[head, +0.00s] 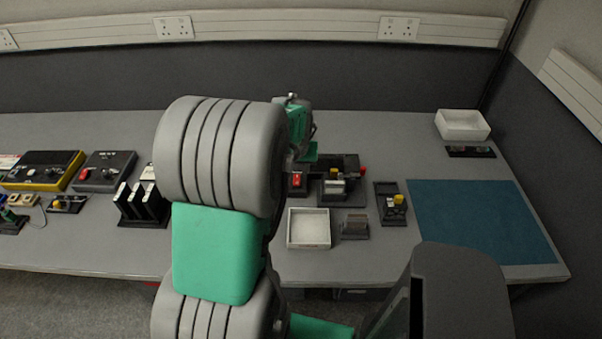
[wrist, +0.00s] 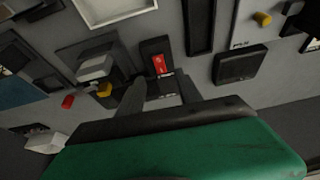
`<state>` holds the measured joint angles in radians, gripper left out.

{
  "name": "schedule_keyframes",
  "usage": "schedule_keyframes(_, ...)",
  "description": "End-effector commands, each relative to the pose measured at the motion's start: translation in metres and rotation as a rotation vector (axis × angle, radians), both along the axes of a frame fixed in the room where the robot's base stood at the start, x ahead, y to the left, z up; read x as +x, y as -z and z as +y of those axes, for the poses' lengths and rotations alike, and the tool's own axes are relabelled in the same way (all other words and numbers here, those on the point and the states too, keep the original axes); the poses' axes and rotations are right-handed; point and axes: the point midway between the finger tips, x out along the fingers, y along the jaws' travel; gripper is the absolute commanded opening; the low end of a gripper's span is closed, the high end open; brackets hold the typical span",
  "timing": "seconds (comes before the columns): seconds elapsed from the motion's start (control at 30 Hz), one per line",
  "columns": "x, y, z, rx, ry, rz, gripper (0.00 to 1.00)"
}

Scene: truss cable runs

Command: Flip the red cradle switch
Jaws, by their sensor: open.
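The red cradle switch (head: 297,180) sits in a small dark housing on the grey bench, just right of my arm in the head view. In the wrist view the red rocker (wrist: 160,64) shows in its black housing near the middle. My gripper (wrist: 161,86) is open and empty, with one finger on each side of the housing's near end in that view. I cannot tell whether the fingers touch it. In the head view my arm hides the fingers.
A dark fixture with a grey block (head: 334,187) and a red knob stands right beside the switch. A white tray (head: 308,243) lies in front. A blue mat (head: 482,222) and a white box (head: 462,130) are to the right. Black upright slots (head: 140,203) stand to the left.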

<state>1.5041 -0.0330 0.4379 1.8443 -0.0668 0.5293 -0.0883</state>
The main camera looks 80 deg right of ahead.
Motion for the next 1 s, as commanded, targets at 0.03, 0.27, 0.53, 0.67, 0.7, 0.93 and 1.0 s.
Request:
schedule_keyframes(0.03,0.001,0.002,-0.003,-0.017,-0.009,0.0,0.42)
schedule_keyframes(0.27,0.003,0.029,-0.016,-0.025,-0.02,0.005,0.42)
schedule_keyframes(0.53,0.007,0.068,-0.032,-0.027,-0.02,0.005,0.42)
schedule_keyframes(0.67,0.008,0.072,-0.033,-0.029,-0.02,0.004,0.42)
schedule_keyframes(0.7,0.008,0.072,-0.033,-0.029,-0.02,0.004,0.42)
schedule_keyframes(0.93,0.008,0.072,-0.033,-0.028,-0.02,0.005,0.32)
schedule_keyframes(1.0,0.008,0.071,-0.033,-0.028,-0.02,0.005,0.26)
